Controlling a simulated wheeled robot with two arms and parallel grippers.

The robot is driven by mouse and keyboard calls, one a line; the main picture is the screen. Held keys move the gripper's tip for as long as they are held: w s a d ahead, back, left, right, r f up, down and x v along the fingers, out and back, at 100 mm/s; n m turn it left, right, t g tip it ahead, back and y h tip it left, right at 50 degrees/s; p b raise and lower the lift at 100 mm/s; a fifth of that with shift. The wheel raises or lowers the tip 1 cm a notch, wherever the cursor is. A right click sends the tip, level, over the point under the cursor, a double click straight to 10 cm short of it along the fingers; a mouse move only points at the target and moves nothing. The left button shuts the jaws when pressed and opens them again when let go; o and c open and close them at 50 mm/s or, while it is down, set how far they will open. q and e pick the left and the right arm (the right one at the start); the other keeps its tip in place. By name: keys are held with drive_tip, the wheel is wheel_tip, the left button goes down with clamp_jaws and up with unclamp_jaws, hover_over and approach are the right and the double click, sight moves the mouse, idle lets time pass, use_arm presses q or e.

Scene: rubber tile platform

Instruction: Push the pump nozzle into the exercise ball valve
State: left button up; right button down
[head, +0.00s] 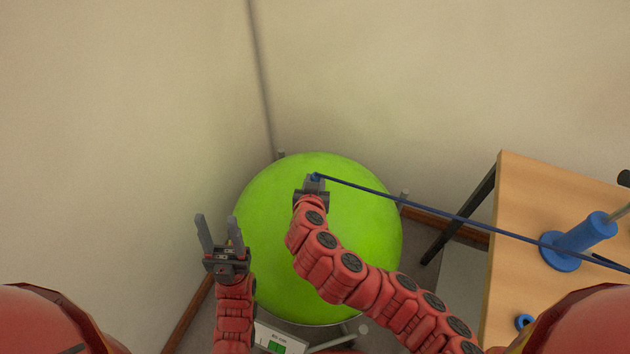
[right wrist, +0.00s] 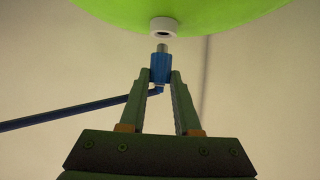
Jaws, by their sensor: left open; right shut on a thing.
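The big green exercise ball (head: 355,245) sits in the room corner. Its white ring-shaped valve (right wrist: 163,25) shows in the right wrist view; it is hidden in the head view. My right gripper (head: 314,179) is shut on the blue pump nozzle (right wrist: 160,70), also seen in the right wrist view, with the gripper (right wrist: 160,78) around it. The nozzle's grey metal tip (right wrist: 162,47) points at the valve. It appears just short of the valve opening, roughly in line with it. My left gripper (head: 216,218) is open and empty at the ball's left side.
A blue hose (head: 430,212) runs from the nozzle to the blue pump (head: 583,240) on the wooden table (head: 540,200) at right. A blue ring (head: 524,321) lies on that table. A device with a green display (head: 274,343) is below the ball. Walls stand close behind and left.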

drive_tip(key=shift+f+b, duration=0.3)
drive_tip(key=shift+b, duration=0.6)
idle(0.9)
drive_tip(key=shift+f+b, duration=0.2)
drive_tip(key=shift+b, duration=0.75)
idle(0.8)
idle(0.5)
drive_tip(key=shift+f+b, duration=0.25)
drive_tip(key=shift+b, duration=0.5)
drive_tip(key=shift+b, duration=0.3)
idle(0.3)
idle(0.4)
